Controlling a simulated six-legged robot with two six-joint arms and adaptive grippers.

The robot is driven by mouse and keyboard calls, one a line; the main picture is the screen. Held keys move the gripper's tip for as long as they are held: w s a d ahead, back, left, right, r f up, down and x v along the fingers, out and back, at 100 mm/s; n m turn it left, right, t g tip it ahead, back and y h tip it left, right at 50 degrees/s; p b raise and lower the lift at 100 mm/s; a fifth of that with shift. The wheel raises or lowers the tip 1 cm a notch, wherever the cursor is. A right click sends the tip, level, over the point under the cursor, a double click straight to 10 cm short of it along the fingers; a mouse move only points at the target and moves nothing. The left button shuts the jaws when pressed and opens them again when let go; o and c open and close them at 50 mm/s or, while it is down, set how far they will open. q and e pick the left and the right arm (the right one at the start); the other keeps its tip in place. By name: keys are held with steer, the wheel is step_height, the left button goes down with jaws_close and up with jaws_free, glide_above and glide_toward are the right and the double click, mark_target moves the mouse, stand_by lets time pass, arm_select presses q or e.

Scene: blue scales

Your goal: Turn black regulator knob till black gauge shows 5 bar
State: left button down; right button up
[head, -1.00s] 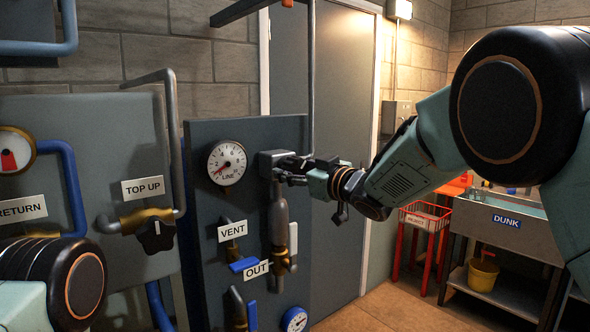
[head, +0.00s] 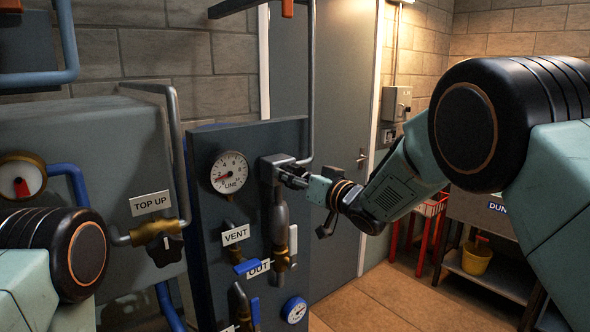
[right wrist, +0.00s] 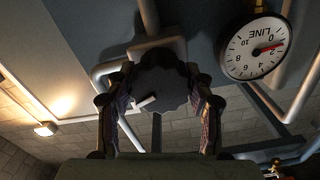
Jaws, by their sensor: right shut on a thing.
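The black-rimmed gauge (head: 229,173) marked LINE is on the dark panel, white-faced; it also shows upside down in the right wrist view (right wrist: 256,46). Its red needle points low on the scale, near or just below 2. The black lobed regulator knob (right wrist: 162,82) with a white pointer bar sits between the fingers of my right gripper (right wrist: 158,105). In the head view the right gripper (head: 293,179) is shut at the grey regulator body (head: 268,168), right of the gauge; the fingers mostly hide the knob. My left gripper is out of view.
A brass-rimmed gauge (head: 22,177) and a TOP UP valve with another black knob (head: 165,251) are at left. VENT and OUT valves with blue handles (head: 246,267) and a blue-rimmed gauge (head: 294,310) are below. A door (head: 340,120) stands behind.

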steer(key=shift+r, duration=0.4)
steer(key=o, duration=0.8)
steer(key=shift+c, duration=0.2)
steer(key=o, duration=0.4)
steer(key=shift+f, duration=0.25)
steer(key=v, duration=1.2)
